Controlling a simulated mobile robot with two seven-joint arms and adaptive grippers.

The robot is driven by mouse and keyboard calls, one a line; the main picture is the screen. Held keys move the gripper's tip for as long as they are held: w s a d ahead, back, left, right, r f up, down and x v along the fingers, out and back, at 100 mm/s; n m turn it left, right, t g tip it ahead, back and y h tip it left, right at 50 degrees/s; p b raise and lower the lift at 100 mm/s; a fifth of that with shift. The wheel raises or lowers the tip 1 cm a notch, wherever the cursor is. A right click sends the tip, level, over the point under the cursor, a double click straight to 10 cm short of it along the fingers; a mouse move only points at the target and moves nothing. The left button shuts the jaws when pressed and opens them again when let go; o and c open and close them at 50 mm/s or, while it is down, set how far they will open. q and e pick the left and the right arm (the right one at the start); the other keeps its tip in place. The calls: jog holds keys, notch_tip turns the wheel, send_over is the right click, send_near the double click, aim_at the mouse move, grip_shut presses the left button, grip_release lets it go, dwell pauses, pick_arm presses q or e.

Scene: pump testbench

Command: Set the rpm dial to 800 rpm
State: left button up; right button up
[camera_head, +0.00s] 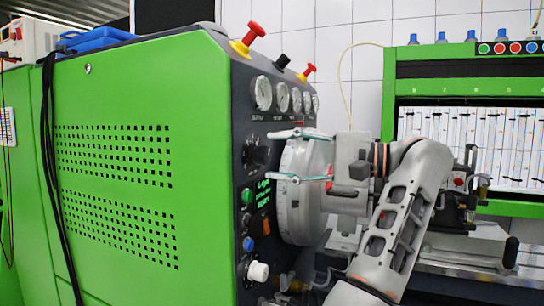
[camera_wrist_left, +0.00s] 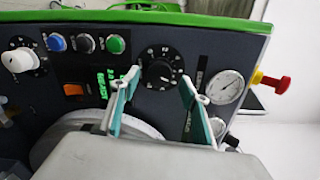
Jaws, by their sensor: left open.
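A black round dial with white scale marks (camera_wrist_left: 160,68) sits on the dark panel. It also shows in the head view (camera_head: 256,153); I cannot read its setting. My left gripper (camera_head: 269,155) is open and empty, its two fingers pointing at the panel around the dial's height. In the left wrist view the fingertips (camera_wrist_left: 158,86) stand to either side of the dial's lower part. I cannot tell whether they touch it. A display with green digits (camera_wrist_left: 108,84) is partly hidden by a finger; its value is not legible. My right gripper is not in view.
A white knob (camera_head: 257,271) sits lower on the panel, with blue, black and green buttons and an orange switch (camera_wrist_left: 74,90) between. Round gauges (camera_head: 262,93) and red-and-yellow emergency knobs (camera_head: 254,33) are above. A large grey round housing (camera_wrist_left: 70,125) lies close to the gripper.

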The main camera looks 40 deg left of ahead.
pick_arm(q)
jog(key=shift+v, duration=2.8)
jog(key=shift+d+r, duration=0.1)
jog(key=a+m+y, duration=0.1)
jog(key=a+m, duration=0.1)
jog(key=m, duration=0.4)
jog(key=s+a+m+y+b, duration=0.1)
jog(key=a+m+y, duration=0.1)
jog(key=m, duration=0.4)
jog(key=s+a+f+m+y, duration=0.1)
jog(key=a+m, duration=0.2)
jog(key=m, duration=0.3)
jog(key=shift+s+a+t+y+b, duration=0.1)
jog(key=shift+a+t+y+b, duration=0.25)
jog(key=shift+a+t+y, duration=0.05)
jog(key=c, duration=1.1)
